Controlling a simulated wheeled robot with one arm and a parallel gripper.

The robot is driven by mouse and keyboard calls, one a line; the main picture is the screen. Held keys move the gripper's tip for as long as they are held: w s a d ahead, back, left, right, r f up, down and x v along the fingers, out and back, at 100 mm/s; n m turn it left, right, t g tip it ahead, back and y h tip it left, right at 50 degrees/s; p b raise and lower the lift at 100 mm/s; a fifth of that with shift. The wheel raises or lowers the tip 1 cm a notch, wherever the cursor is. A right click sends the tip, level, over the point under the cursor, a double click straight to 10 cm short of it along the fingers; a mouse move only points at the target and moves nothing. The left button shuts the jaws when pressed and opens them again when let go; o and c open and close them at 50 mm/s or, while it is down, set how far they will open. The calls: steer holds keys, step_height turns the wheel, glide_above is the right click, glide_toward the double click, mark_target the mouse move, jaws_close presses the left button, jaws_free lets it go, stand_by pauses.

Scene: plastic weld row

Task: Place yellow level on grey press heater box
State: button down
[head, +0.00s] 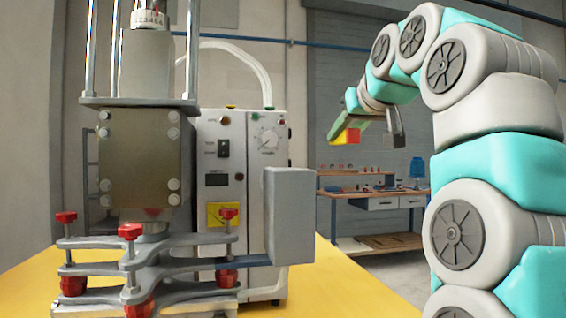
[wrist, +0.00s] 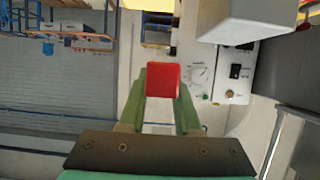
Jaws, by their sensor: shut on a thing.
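My gripper (head: 344,128) is raised in open air, right of the press in the head view. Its green fingers are shut on a small block with a yellow side and a red face, the yellow level (head: 351,136). In the wrist view the red face (wrist: 163,80) shows between the fingertips (wrist: 163,88). The grey press heater box (head: 290,215) is a plain box on the right side of the press, below and left of my gripper. Its top is seen edge-on in the head view. The grey box (wrist: 245,22) also shows at the upper right of the wrist view.
The press (head: 145,160) with rods and red knobs stands at the left on a yellow table (head: 345,285). A white control unit (head: 265,170) with dials and a hose stands behind the grey box. A workbench (head: 380,203) is in the far background.

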steer(key=a, duration=0.3)
steer(key=w+a, duration=0.1)
steer(key=a, duration=0.3)
steer(key=a+f, duration=0.1)
steer(key=a, duration=0.3)
steer(key=shift+w, duration=0.25)
steer(key=shift+f+b, duration=1.35)
steer(key=shift+f, duration=0.5)
steer(key=c, duration=0.6)
jaws_free()
steer(key=shift+f, duration=0.1)
steer(key=shift+s+r, duration=0.1)
steer(key=shift+r, duration=0.1)
steer(key=v, duration=1.1)
steer(key=shift+s+r, duration=0.15)
steer(key=shift+s, duration=0.15)
